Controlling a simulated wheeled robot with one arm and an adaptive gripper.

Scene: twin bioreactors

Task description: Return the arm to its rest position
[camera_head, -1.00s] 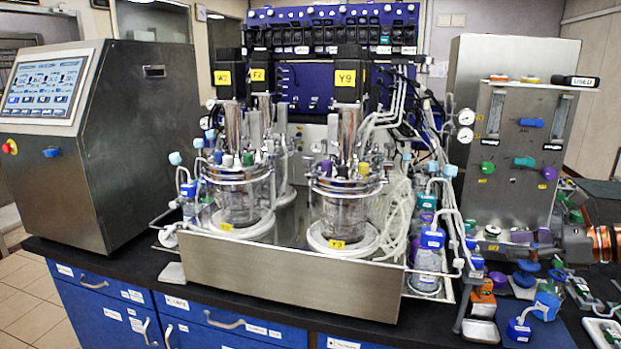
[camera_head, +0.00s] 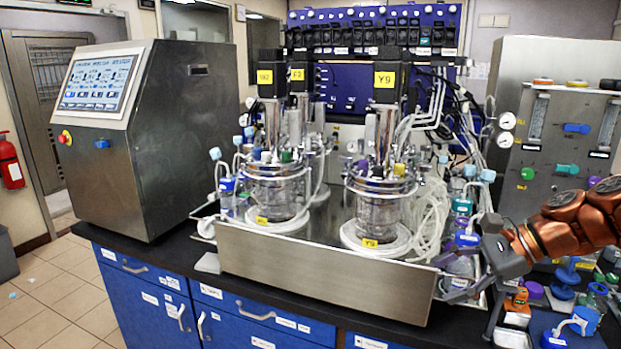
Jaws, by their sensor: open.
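My copper-coloured arm (camera_head: 570,228) reaches in from the right edge. My dark grey gripper (camera_head: 474,300) is at its end, in front of the right end of the steel tray and above the front part of the bench. It points left and down. Its fingers look apart, and I see nothing held between them. Small bottles and tubing behind it are partly hidden.
Two glass bioreactor vessels, the left one (camera_head: 276,193) and the right one (camera_head: 380,208), stand in the steel tray (camera_head: 320,275). A steel console (camera_head: 185,140) stands at left. Bottles and small items crowd the bench's right end. The floor (camera_head: 50,290) at left is open.

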